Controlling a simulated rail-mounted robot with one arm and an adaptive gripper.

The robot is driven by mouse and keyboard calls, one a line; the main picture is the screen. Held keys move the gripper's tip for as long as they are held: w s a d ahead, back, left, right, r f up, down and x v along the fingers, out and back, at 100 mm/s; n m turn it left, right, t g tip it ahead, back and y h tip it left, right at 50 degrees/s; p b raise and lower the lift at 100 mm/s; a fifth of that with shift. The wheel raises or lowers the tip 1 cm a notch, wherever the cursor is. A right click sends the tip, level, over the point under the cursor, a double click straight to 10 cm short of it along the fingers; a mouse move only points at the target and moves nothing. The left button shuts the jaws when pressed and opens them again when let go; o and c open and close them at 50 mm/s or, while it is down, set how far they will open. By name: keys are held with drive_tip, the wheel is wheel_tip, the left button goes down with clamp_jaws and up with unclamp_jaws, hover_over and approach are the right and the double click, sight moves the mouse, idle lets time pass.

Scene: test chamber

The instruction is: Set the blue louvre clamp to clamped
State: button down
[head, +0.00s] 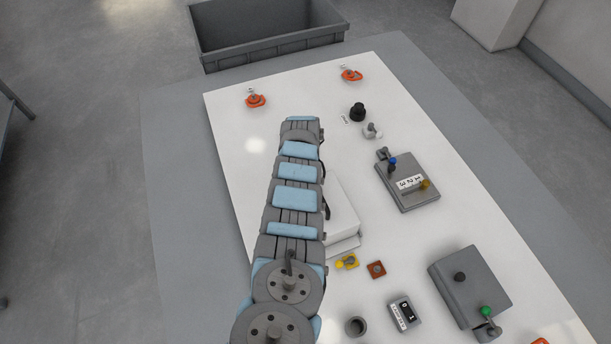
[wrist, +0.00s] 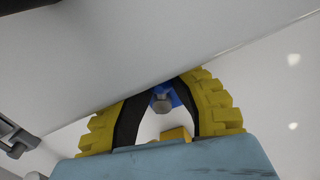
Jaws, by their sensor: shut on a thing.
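The blue louvre clamp (wrist: 156,92) shows in the wrist view as a small blue piece with a grey rounded end (wrist: 162,103). It sits at the edge of a slanted pale panel (wrist: 200,35). My gripper (wrist: 168,88), with yellow ribbed fingers and dark inner faces, is shut on the clamp, with a finger on either side. The fingertips partly hide it, so I cannot read its setting. In the head view my arm hides the gripper and the clamp.
In the head view, a white box (head: 342,218) stands right of my arm on the white board (head: 232,150). Grey boxes with knobs (head: 405,187) (head: 470,287) stand at right. Two orange pieces (head: 256,100) (head: 351,75) lie at the far side, before a grey crate (head: 270,48).

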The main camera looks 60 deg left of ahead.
drive_tip(key=shift+w+d+f+n, duration=0.1)
drive_tip(key=shift+w+d+n, duration=0.2)
drive_tip(key=shift+n, duration=0.4)
drive_tip(key=c, duration=0.9)
unclamp_jaws()
drive_tip(key=shift+w, duration=0.15)
drive_tip(key=shift+a+r, duration=0.1)
drive_tip(key=shift+r, duration=0.1)
drive_tip(key=shift+r, duration=0.45)
wheel_tip(320, 180, up, 11)
drive_tip(key=shift+s, duration=0.4)
drive_tip(key=shift+f, duration=0.1)
